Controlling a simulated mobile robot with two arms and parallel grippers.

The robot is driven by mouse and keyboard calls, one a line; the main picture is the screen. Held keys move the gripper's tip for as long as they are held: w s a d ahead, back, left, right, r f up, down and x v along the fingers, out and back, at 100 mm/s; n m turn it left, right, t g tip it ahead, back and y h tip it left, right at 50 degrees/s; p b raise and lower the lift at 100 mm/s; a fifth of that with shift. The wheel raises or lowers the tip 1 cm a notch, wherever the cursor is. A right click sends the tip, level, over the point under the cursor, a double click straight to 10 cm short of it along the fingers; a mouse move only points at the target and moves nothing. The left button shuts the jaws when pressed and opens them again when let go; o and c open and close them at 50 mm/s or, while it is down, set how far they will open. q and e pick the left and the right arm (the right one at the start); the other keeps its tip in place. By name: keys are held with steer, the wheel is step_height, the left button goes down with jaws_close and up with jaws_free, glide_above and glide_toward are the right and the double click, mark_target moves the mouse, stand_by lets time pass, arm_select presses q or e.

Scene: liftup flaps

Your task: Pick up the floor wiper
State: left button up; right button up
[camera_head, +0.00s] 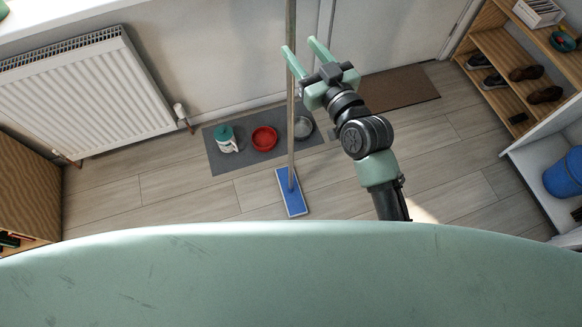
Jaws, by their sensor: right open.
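The floor wiper has a flat blue head (291,192) resting on the wooden floor and a long thin pole (291,120). The pole stands upright and runs out of the top of the view. My right gripper (302,53) is open, close to the upper part of the pole. Its green fingers point up and to the left, and one fingertip overlaps the pole in the picture. I cannot tell whether it touches the pole or whether the pole is between the fingers. My left gripper is not in view.
A grey mat (225,158) holds a red bowl (264,138), a metal bowl (303,127) and a white-green container (227,140). A radiator (85,95) is at left. A shoe shelf (500,45) and blue bucket (566,174) are at right. A brown doormat (400,90) lies behind my arm.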

steer(key=x, duration=0.7)
steer(key=shift+a+r+p, duration=0.25)
steer(key=shift+a+p, duration=0.15)
steer(key=shift+p, duration=0.05)
jaws_close()
steer(key=shift+r, duration=0.1)
